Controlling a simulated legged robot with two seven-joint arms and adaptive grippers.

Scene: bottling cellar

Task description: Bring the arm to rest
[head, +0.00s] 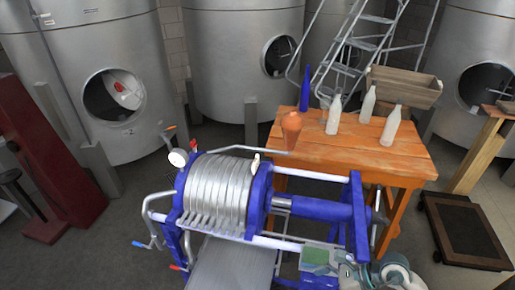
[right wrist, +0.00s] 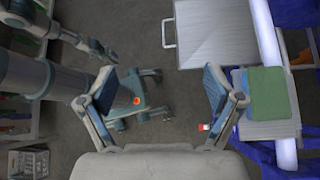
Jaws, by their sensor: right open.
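My right gripper (right wrist: 170,92) is open in the right wrist view, its two dark-padded fingers wide apart with nothing held between them. Floor and a wheeled grey-green part show below the gap. In the head view, parts of my right arm show at the bottom right edge; its fingertips cannot be made out there. Another arm, which looks like my left, shows at the upper left of the right wrist view, with its gripper (right wrist: 103,50) small and its jaws unclear. The left gripper is not in the head view.
A blue-framed press (head: 230,195) stands close in front. A green cloth or pad (right wrist: 266,94) lies on a grey surface right of my right gripper. Steel tanks stand behind.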

